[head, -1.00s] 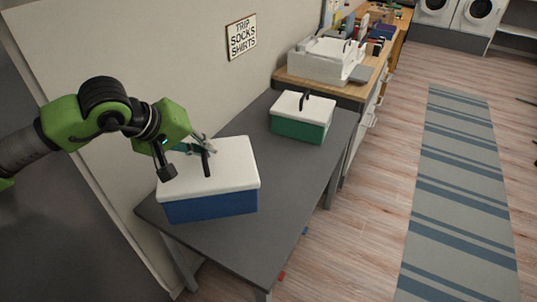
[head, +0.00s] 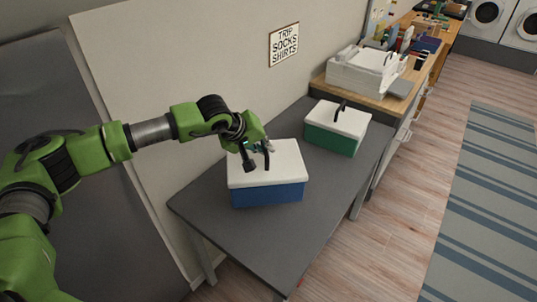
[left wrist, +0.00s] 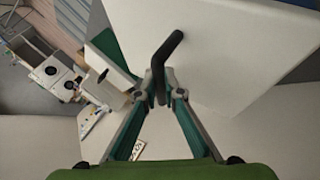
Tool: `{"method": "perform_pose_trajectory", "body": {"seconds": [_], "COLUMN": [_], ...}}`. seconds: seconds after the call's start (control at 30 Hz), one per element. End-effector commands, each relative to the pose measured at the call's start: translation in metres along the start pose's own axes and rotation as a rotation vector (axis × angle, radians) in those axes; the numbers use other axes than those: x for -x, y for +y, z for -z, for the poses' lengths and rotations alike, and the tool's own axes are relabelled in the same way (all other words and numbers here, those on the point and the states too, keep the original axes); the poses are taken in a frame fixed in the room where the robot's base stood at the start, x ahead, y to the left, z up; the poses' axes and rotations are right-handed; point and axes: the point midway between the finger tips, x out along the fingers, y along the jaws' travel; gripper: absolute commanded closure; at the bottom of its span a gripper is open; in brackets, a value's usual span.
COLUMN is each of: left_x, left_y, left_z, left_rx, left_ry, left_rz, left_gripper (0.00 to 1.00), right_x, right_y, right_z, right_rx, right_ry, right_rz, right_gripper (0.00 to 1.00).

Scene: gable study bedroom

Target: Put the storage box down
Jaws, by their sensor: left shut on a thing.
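The storage box (head: 268,193) has a blue body, a white lid and a dark upright handle. It is at or just above the grey table (head: 265,238); I cannot tell if its base touches. My left gripper (head: 260,149) is shut on the handle on top of the lid. In the left wrist view, the fingertips (left wrist: 160,88) close around the dark handle (left wrist: 166,54), with the white lid (left wrist: 235,50) behind. My right gripper is not in view.
A green box with a white lid (head: 333,138) stands behind and right on the table. A white tray-like unit (head: 362,73) sits on the wooden counter beyond. A wall with a sign (head: 284,44) runs along the left. The table's front part is bare.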

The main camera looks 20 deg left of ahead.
Motion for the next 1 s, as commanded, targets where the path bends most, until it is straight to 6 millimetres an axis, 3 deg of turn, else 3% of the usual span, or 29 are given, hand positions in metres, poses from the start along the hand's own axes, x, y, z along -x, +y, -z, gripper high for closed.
{"method": "perform_pose_trajectory", "body": {"seconds": [0.3,0.5,0.87,0.9,0.93,1.0], "left_x": [-0.026,-0.045,-0.05,-0.051,-0.05,-0.05], "left_y": [0.001,-0.013,-0.016,-0.018,-0.018,-0.018], "left_z": [0.004,-0.005,-0.007,-0.009,-0.009,-0.009], "left_rx": [0.0,0.0,0.0,0.001,0.001,0.001], "left_ry": [0.001,0.001,0.002,0.0,0.0,0.0], "left_rz": [-0.004,-0.004,-0.005,-0.001,-0.001,-0.001], "left_gripper": [1.0,1.0,1.0,0.84,0.76,0.75], "right_x": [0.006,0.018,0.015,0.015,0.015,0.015], "right_y": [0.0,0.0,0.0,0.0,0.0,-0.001], "right_z": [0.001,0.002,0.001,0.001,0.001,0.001], "right_rx": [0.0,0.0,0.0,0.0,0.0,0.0], "right_ry": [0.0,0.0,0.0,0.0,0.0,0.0], "right_rz": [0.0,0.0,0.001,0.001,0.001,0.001], "right_gripper": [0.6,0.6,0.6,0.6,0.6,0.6]}}
